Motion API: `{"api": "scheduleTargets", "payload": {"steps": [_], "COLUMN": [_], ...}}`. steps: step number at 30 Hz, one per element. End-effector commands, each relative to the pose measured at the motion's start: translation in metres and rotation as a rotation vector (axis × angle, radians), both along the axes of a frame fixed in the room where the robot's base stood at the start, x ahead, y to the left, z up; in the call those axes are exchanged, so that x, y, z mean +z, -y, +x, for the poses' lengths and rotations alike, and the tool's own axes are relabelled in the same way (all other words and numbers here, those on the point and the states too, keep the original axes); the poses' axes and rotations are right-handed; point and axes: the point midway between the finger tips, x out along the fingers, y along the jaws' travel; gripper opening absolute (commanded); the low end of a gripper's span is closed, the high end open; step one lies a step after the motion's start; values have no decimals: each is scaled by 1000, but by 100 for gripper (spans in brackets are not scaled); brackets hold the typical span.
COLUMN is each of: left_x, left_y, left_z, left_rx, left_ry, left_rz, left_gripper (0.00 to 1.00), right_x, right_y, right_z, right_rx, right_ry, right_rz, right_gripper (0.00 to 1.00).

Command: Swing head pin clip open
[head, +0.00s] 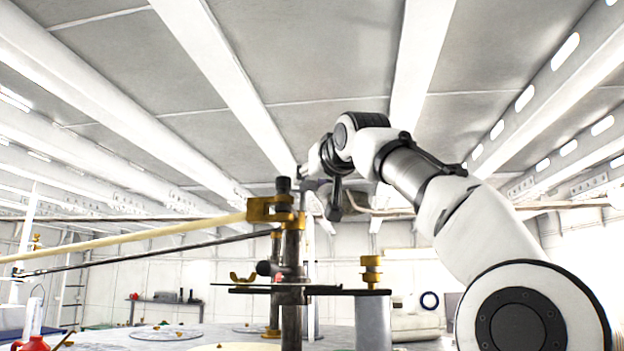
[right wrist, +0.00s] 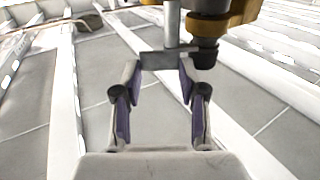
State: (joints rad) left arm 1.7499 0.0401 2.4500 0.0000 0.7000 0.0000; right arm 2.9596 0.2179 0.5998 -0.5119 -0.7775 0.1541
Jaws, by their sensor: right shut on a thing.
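The head pin clip (right wrist: 160,61) shows in the right wrist view as a flat grey tab beside a thin vertical pin (right wrist: 172,22). My right gripper (right wrist: 158,70) has its two purple-padded fingers at the ends of this tab and is shut on it. In the head view my right gripper (head: 309,186) is at the top of a dark post (head: 291,250), just right of a brass fitting (head: 272,209) with a black cap. The clip's exact angle is hard to tell there. My left gripper is not in view.
A pale pole (head: 130,236) and a thin dark rod (head: 150,257) run left from the post. Air above the post is clear.

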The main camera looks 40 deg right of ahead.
Motion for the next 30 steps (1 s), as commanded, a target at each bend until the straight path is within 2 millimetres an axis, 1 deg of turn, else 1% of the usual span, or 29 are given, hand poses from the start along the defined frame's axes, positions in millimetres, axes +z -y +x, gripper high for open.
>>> {"api": "scheduleTargets", "payload": {"steps": [5,11,17,24,30], "left_x": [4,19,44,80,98], "left_y": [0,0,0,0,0], "left_z": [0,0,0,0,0], "left_rx": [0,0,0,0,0], "left_ry": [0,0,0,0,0], "left_rz": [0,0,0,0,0], "left_gripper": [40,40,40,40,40], "right_x": [3,6,9,9,5], "right_y": [6,10,15,17,18], "right_z": [-1,1,4,7,10], "right_rx": [146,335,525,732,857], "right_ry": [8,7,6,7,6], "right_rz": [3,3,4,3,1], "right_gripper": [7,7,7,7,7]}}
